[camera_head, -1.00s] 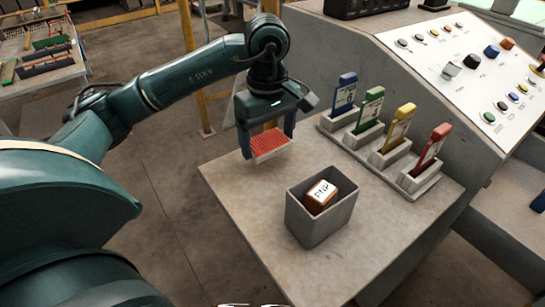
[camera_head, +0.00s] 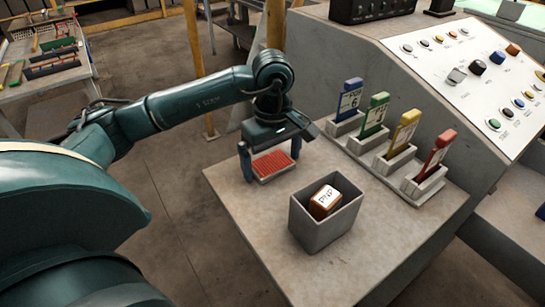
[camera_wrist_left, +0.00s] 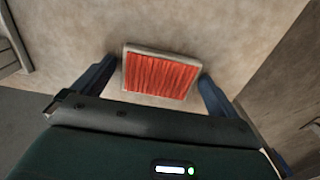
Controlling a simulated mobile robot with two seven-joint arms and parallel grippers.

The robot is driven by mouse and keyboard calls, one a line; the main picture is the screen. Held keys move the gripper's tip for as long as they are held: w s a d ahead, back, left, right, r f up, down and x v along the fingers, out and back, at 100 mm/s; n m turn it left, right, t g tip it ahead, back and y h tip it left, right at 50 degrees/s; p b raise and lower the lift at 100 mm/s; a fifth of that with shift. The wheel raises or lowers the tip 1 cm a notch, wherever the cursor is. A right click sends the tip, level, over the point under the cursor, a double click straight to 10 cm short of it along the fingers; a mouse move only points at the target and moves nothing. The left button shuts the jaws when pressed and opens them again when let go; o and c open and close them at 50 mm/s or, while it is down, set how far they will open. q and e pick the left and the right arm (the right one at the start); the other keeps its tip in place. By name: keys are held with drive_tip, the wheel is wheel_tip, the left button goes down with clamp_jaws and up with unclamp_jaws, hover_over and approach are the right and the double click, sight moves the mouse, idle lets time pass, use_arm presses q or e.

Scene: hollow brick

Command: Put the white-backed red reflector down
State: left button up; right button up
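The reflector (camera_head: 271,162) is a flat red ribbed block with a pale rim, red face up. It is between the two blue fingers of my left gripper (camera_head: 271,158), low over the back left part of the grey table, at or very near its surface. The left wrist view shows the reflector (camera_wrist_left: 160,75) between the fingertips of the left gripper (camera_wrist_left: 160,72), which look closed on its sides; any thin gap is hard to judge. Its back is hidden. My right gripper is not in view.
A grey open bin (camera_head: 321,226) with a brown, white-labelled block (camera_head: 325,201) stands to the reflector's front right. A row of holders with blue, green, yellow and red tags (camera_head: 436,153) stands farther right, below a sloping control panel (camera_head: 470,65). The table front (camera_head: 262,238) is clear.

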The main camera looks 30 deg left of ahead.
sight(273, 164)
use_arm(q)
drive_tip(key=shift+r, duration=0.1)
drive_tip(key=shift+r+p, duration=0.25)
drive_tip(key=shift+p, duration=0.1)
wheel_tip(273, 164, up, 12)
drive_tip(key=shift+f, duration=0.15)
drive_tip(key=shift+d, duration=0.1)
idle(0.5)
